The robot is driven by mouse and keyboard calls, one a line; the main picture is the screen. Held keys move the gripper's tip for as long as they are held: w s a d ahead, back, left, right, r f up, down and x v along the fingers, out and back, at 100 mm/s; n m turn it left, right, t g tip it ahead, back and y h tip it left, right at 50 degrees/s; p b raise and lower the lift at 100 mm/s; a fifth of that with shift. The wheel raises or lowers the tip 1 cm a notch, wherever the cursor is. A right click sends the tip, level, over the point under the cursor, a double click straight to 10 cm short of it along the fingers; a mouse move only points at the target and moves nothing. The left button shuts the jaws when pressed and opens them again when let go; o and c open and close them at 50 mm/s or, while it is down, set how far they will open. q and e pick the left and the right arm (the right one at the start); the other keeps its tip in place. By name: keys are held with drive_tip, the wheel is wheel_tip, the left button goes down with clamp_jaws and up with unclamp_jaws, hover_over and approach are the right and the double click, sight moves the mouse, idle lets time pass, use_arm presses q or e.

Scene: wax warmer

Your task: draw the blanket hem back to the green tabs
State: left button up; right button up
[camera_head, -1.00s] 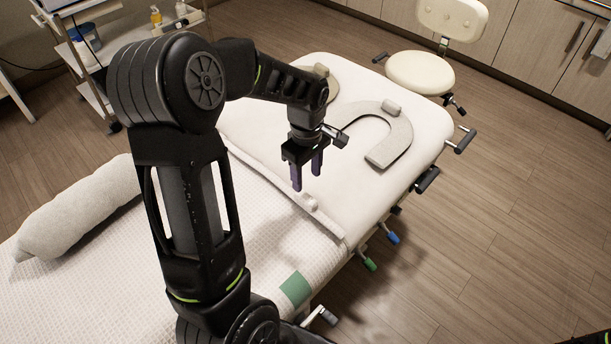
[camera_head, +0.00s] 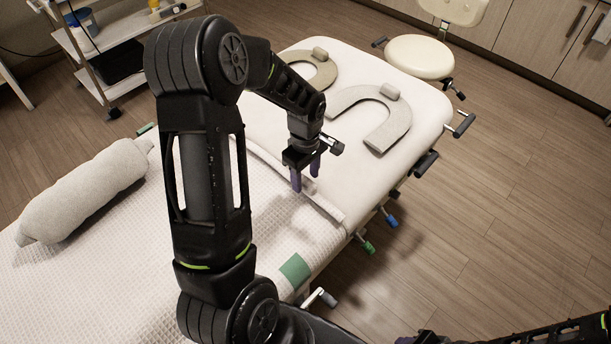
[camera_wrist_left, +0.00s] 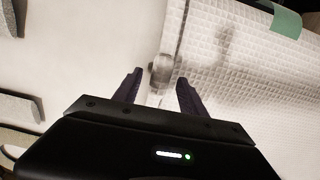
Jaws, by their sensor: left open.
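The white waffle-weave blanket (camera_head: 110,235) covers the near part of the padded table. Its hem (camera_head: 328,208) runs diagonally under my left gripper (camera_head: 306,180). One green tab (camera_head: 295,270) is on the near side edge. Another green tab (camera_head: 146,129) shows at the far left edge, partly hidden by the bolster. My left gripper is open, fingers pointing down close over the hem. In the left wrist view, a small pale grip (camera_wrist_left: 162,68) on the hem sits just ahead of the gap between the open fingers (camera_wrist_left: 158,92). Contact cannot be told.
A grey bolster (camera_head: 85,190) lies on the left of the blanket. Two U-shaped cushions (camera_head: 385,125) (camera_head: 322,70) lie on the bare far end. A stool (camera_head: 420,57) stands beyond, and a trolley (camera_head: 105,60) at upper left. Coloured levers (camera_head: 392,221) stick out along the right side.

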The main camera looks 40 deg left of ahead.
use_arm(q)
drive_tip(key=shift+f, duration=0.25)
drive_tip(key=shift+c, duration=0.2)
clamp_jaws()
idle(1.1)
